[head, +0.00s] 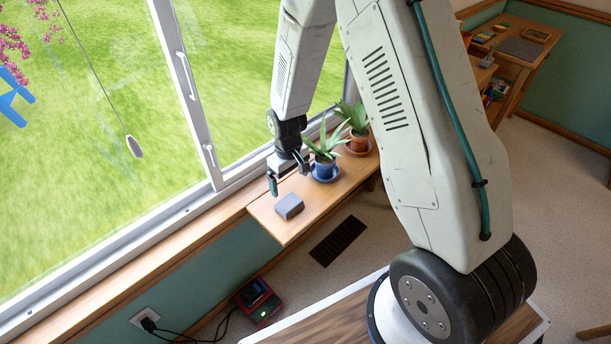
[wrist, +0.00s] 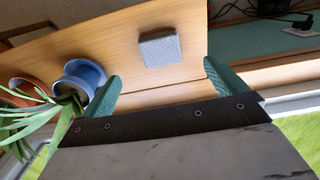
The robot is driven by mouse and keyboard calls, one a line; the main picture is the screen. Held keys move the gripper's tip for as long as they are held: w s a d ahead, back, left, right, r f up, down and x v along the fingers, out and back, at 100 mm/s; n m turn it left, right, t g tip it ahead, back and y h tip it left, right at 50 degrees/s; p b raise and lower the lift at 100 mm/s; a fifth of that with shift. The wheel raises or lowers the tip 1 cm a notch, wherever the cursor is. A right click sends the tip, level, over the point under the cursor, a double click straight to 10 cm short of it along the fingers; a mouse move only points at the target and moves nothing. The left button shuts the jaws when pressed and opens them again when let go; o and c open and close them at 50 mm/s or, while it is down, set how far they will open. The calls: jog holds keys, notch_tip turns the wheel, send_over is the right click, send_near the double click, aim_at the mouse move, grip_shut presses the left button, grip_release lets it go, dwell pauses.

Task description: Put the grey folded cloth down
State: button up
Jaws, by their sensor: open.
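The grey folded cloth (head: 289,206) lies flat on a wooden shelf (head: 262,212) below the window, near the shelf's left end. It also shows in the wrist view (wrist: 160,50), resting on the bare wood. My gripper (head: 288,179) is above the shelf, just behind the cloth in the head view. In the wrist view the two green fingers (wrist: 160,85) are spread wide apart with nothing between them. The cloth lies beyond the fingertips, apart from them.
A plant in a blue pot (head: 325,168) stands close to my gripper's right finger. A plant in a terracotta pot (head: 358,141) stands farther along the shelf. The window frame (head: 190,95) runs close behind. A red device (head: 258,302) sits on the floor below.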

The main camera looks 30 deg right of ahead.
jog(key=s+d+r+m, duration=0.1)
jog(key=s+r, duration=0.3)
jog(key=r, duration=0.7)
jog(key=s+d+r+m, duration=0.1)
jog(key=s+r, duration=0.4)
jog(key=r, duration=0.7)
jog(key=s+r, duration=0.6)
jog(key=s, duration=0.4)
jog(key=s+r+m+t, duration=0.1)
jog(key=s+r, duration=0.5)
jog(key=s, duration=0.4)
jog(key=shift+d+m, duration=0.3)
jog(key=shift+d, duration=0.1)
jog(key=shift+o, duration=0.3)
jog(key=shift+f, duration=0.1)
